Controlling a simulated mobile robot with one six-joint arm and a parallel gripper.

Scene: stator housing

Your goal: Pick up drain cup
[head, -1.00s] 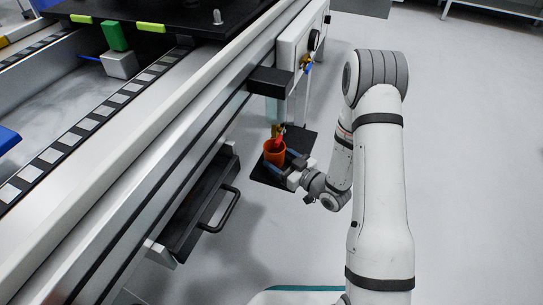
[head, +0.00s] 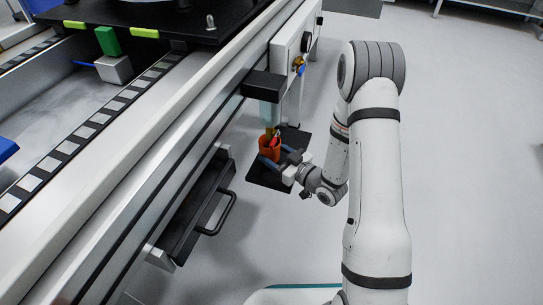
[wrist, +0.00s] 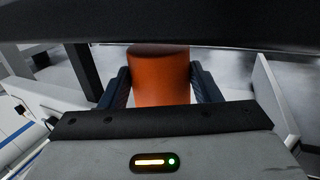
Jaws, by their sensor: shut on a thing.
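The drain cup (head: 269,150) is an orange-red cup. In the head view it is upright over a black mat or plate beside the machine, and I cannot tell whether it touches that plate. It also fills the middle of the wrist view (wrist: 160,78). My gripper (head: 277,157) is shut on the cup, with one dark finger on each side of it. In the wrist view my gripper (wrist: 161,85) shows both fingers against the cup's sides. A small red and brass-coloured part (head: 271,134) shows at the cup's mouth. The cup's far side is hidden.
The black plate (head: 262,178) lies under the cup. A black block (head: 264,84) juts from the machine's side above it. A panel with a black knob and a blue-and-brass fitting (head: 299,66) is close by. A black drawer with a handle (head: 217,213) sticks out lower left. Floor at right is clear.

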